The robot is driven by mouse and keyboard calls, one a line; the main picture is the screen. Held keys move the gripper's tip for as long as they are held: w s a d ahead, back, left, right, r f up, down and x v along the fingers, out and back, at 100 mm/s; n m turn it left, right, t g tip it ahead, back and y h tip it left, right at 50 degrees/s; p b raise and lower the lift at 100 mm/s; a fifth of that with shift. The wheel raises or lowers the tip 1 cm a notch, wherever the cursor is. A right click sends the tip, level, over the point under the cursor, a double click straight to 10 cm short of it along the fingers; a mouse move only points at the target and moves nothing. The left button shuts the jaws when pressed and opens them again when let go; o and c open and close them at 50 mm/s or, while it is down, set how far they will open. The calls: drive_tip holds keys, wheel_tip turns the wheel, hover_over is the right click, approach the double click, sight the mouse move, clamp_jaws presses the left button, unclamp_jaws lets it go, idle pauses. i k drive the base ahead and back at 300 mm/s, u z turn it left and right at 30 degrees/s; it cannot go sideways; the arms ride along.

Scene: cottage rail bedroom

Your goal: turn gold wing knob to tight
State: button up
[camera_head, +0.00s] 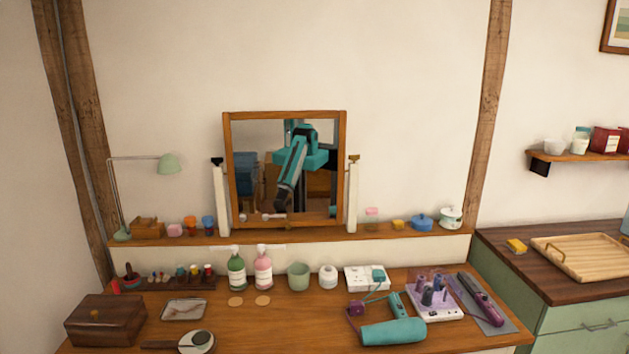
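A wood-framed mirror (342,190) stands on the ledge between two white posts. The gold wing knob (354,158) sits on top of the right post (352,200), beside the mirror frame. It is small here, and I cannot tell how tight it is. A dark knob (217,161) sits on top of the left post (220,200). My teal arm shows only as a reflection in the mirror glass. My gripper itself is not directly in view, and nothing is seen touching the gold knob.
The ledge (290,238) holds a green lamp (168,164), small cups and a blue pot (421,222). Below, the wooden dresser top (290,325) carries bottles (263,268), a teal hair dryer (395,331) and a brown box (104,320). The wall above the gold knob is clear.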

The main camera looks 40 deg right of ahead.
sight(354, 159)
drive_tip(key=z, duration=0.75)
drive_tip(key=k, duration=0.95)
drive_tip(key=u, duration=0.05)
drive_tip(key=i, duration=0.85)
drive_tip(key=z, duration=0.05)
